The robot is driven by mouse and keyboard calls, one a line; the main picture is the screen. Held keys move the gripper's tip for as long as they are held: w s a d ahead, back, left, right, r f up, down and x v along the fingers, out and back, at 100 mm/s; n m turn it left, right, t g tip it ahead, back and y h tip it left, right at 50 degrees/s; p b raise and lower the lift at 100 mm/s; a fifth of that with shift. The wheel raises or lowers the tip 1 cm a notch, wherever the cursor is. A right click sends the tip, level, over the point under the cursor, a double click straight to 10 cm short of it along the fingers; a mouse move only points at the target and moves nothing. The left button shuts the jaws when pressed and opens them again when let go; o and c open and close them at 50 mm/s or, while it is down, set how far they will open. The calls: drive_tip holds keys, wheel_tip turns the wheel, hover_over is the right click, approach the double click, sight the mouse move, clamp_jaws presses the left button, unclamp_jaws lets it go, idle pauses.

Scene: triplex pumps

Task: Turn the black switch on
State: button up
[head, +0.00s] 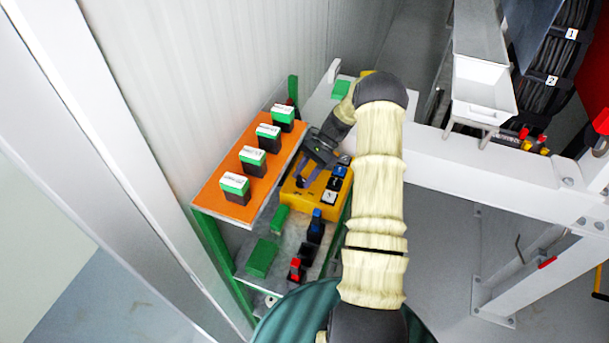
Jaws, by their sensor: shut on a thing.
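A yellow control box (310,202) sits on the rack beside the orange shelf. My gripper (306,180) is down at the upper left part of this box, with its fingers shut at the box's top face. The black switch is mostly hidden between and under the fingers, and its exact position cannot be told. To the right of the fingers, the box carries a small column of dark and white buttons (330,197). My arm comes in from the right, over the box's far side.
The orange shelf (222,178) holds several black and green labelled blocks. Below the box, a grey shelf holds green blocks (262,258), a blue-topped part (315,227) and a red-topped part (296,270). A ribbed wall stands close on the left. A white beam (470,165) runs right.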

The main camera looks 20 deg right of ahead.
drive_tip(key=shift+w+d+r, duration=0.1)
drive_tip(key=o, duration=1)
